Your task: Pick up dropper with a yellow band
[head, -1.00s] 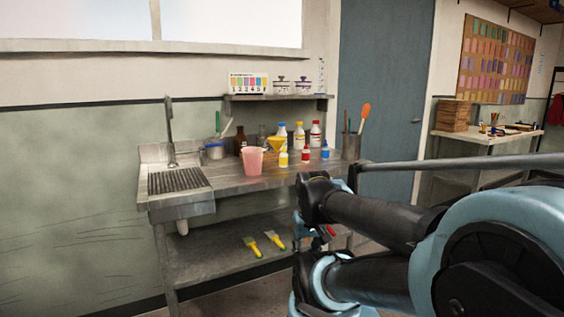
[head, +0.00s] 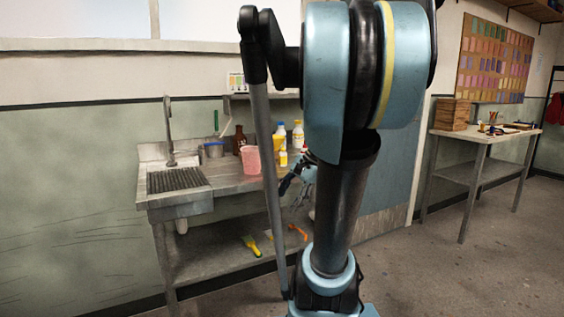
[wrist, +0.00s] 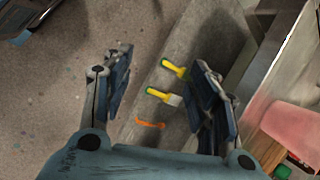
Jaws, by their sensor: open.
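I cannot pick out a dropper with a yellow band for certain in either view. My gripper (wrist: 162,58) is open and empty in the wrist view, its fingers spread above the lower shelf (wrist: 150,165). In the head view my gripper (head: 297,182) is small, at the front edge of the sink bench, partly behind my arm. Two yellow-handled, brush-like tools with green parts, one (wrist: 175,68) and another (wrist: 163,96), lie on the shelf between the fingers in the wrist view. An orange slender item (wrist: 150,124) lies beside them; its kind is unclear.
The bench (head: 222,186) holds a pink beaker (head: 251,160), a brown bottle (head: 239,139), a blue-capped white bottle (head: 298,134) and a small yellow bottle (head: 283,158). My arm hides the bench's right part. A side table (head: 486,135) stands at right, with open floor before it.

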